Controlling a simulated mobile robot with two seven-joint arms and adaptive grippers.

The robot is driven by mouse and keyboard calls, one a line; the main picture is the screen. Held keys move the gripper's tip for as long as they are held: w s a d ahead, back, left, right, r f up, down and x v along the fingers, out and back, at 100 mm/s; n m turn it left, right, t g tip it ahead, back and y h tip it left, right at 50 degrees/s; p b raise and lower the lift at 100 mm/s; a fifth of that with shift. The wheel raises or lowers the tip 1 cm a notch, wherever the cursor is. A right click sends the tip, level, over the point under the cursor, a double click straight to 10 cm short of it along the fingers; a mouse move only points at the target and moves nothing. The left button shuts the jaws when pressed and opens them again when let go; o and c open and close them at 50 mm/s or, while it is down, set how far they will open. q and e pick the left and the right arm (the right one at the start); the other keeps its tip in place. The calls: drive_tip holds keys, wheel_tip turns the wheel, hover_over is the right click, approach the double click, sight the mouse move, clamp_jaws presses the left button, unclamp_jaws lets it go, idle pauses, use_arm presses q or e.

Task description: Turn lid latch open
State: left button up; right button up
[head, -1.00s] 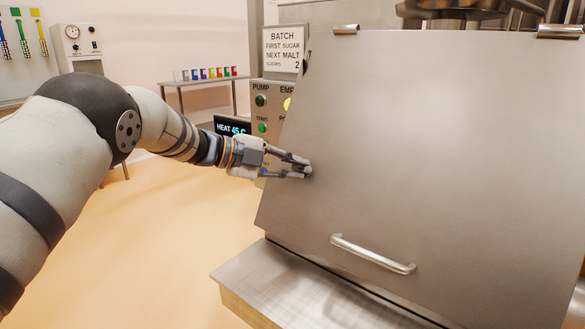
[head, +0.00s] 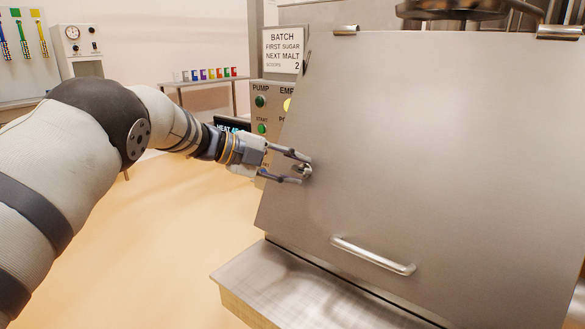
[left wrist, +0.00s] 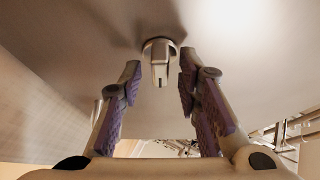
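The lid (head: 430,150) is a large sloping steel panel that fills the right of the head view. The lid latch (left wrist: 160,60) is a small metal knob with a flat tab on a round base. In the left wrist view its tab points toward the gripper's palm. In the head view the latch (head: 306,170) is at the lid's left edge area, partly hidden by the fingers. My left gripper (head: 303,169) is open around the latch, one finger on each side. In the left wrist view gaps show between the latch and both purple-padded fingers. My right gripper is out of view.
A bar handle (head: 372,254) sits low on the lid, above a steel ledge (head: 285,280). Hinges (head: 346,29) are along the lid's top. A control panel (head: 270,105) with buttons and a heat display stand behind my left gripper. The floor at left is clear.

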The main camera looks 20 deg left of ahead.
use_arm(q)
drive_tip(key=v, duration=1.2)
